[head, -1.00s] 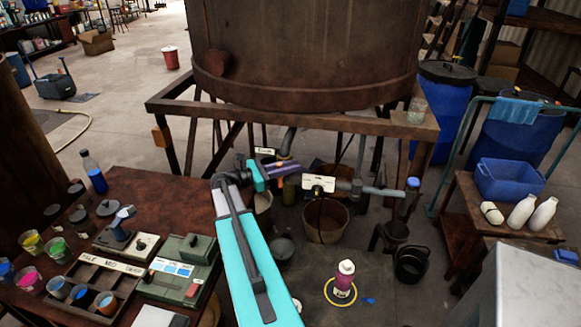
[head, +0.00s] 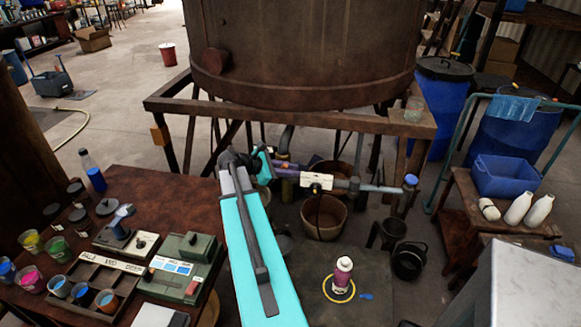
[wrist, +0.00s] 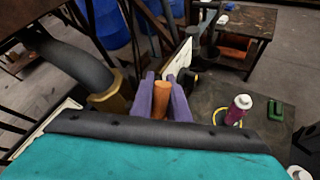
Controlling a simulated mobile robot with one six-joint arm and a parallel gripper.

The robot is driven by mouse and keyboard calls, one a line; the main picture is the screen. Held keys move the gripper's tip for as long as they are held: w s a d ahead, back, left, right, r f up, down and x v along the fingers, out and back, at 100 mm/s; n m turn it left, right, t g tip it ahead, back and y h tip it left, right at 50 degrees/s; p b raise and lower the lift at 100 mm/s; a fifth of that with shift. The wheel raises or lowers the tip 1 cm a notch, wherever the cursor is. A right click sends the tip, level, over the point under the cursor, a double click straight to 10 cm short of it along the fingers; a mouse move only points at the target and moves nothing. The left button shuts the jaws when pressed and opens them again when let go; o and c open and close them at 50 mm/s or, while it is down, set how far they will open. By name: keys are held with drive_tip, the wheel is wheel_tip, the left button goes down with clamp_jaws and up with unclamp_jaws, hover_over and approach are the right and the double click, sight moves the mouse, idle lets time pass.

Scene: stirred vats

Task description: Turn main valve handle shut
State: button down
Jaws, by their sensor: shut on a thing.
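My gripper (wrist: 161,98) has purple fingers closed on an orange handle (wrist: 160,102), seen between them in the wrist view. I take this to be the main valve handle. A brass fitting (wrist: 108,100) on a dark curved pipe (wrist: 72,58) sits left of the fingers, apart from them. In the head view my gripper (head: 286,172) is under the vat's front edge, left of a white label plate (head: 317,181) on the grey pipe run (head: 368,187). There the handle is hidden by my gripper and arm, and its angle is unclear.
The rusty vat (head: 300,50) stands on a frame (head: 290,118) just behind my gripper. A bucket (head: 324,219) stands below the pipe. A pink bottle (head: 343,272) stands on the dark platform to the right. A cluttered table (head: 150,195) lies left of my arm.

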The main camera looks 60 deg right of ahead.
drive_tip(key=shift+w+a+f+m+t+y, duration=0.15)
drive_tip(key=shift+f+m+t+y, duration=0.4)
drive_tip(key=shift+t, duration=0.75)
drive_tip(key=shift+w+d+f+m+t+y, duration=0.15)
drive_tip(key=shift+f+m+t+y, duration=0.4)
drive_tip(key=shift+t, duration=0.75)
drive_tip(key=shift+w+a+f+m+t+y, duration=0.2)
drive_tip(key=shift+f+m+t+y, duration=0.35)
drive_tip(key=shift+t, duration=0.75)
drive_tip(key=c, duration=2)
unclamp_jaws()
drive_tip(key=shift+f, duration=0.1)
drive_tip(key=w+b+v, duration=0.1)
drive_tip(key=b+v, duration=0.4)
drive_tip(key=v, duration=0.8)
drive_tip(key=shift+s+r+b, duration=0.35)
drive_tip(key=shift+s+b, duration=0.05)
drive_tip(key=shift+s, duration=0.15)
